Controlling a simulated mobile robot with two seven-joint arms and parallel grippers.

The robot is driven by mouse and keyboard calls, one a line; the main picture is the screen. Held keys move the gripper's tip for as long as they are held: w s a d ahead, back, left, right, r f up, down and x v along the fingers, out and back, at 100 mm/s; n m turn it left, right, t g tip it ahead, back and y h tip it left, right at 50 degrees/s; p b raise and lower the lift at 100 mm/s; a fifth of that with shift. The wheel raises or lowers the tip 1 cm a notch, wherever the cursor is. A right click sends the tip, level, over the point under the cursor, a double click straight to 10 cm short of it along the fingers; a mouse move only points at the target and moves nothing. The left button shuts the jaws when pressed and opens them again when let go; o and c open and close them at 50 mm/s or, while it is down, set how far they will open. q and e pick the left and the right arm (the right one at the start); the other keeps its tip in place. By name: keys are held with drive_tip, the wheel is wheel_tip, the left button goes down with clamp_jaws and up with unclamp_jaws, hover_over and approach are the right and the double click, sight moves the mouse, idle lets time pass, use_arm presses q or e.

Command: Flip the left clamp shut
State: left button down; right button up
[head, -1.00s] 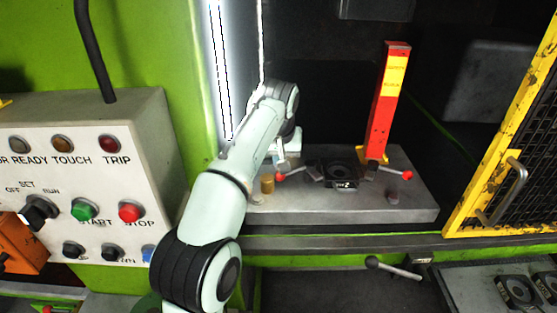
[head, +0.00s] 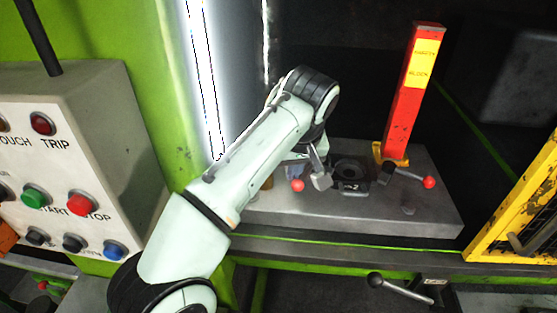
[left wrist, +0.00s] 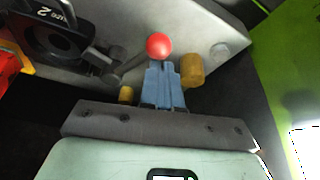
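The left clamp has a red ball knob (head: 297,185) on a lever beside the dark die block (head: 352,187). In the left wrist view, the knob (left wrist: 158,46) lies just beyond the blue-grey fingertips of my left gripper (left wrist: 162,68), and its dark lever (left wrist: 122,73) runs left towards the die block (left wrist: 62,38). The fingers are side by side with no clear gap; the knob does not appear between them. Whether they touch it is unclear. In the head view, my arm partly hides the gripper and clamp. My right gripper is out of view.
The right clamp's red knob (head: 429,182) points right. A red post with a yellow label (head: 410,90) stands behind the die. A brass-coloured peg (left wrist: 192,70) is close to the fingers. A yellow guard (head: 520,210) stands at right, a control panel (head: 75,150) at left.

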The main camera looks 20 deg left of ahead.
use_arm(q)
drive_tip(key=shift+s+d, duration=0.2)
drive_tip(key=shift+d, duration=0.5)
drive_tip(key=shift+w+d+p, duration=0.1)
drive_tip(key=shift+d+p, duration=0.3)
drive_tip(key=shift+d, duration=0.65)
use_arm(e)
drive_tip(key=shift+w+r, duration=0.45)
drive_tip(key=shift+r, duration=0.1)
use_arm(q)
drive_tip(key=shift+d+f, duration=0.15)
drive_tip(key=shift+d, duration=0.05)
drive_tip(key=a, duration=0.1)
drive_tip(key=a+r+p, duration=0.1)
drive_tip(key=w+a+p, duration=0.1)
drive_tip(key=a, duration=0.1)
drive_tip(key=shift+w+r, duration=0.1)
drive_tip(key=shift+r, duration=0.25)
drive_tip(key=d+r, duration=0.3)
drive_tip(key=r, duration=0.5)
drive_tip(key=shift+s+r+p, duration=0.35)
drive_tip(key=shift+s+p, duration=0.05)
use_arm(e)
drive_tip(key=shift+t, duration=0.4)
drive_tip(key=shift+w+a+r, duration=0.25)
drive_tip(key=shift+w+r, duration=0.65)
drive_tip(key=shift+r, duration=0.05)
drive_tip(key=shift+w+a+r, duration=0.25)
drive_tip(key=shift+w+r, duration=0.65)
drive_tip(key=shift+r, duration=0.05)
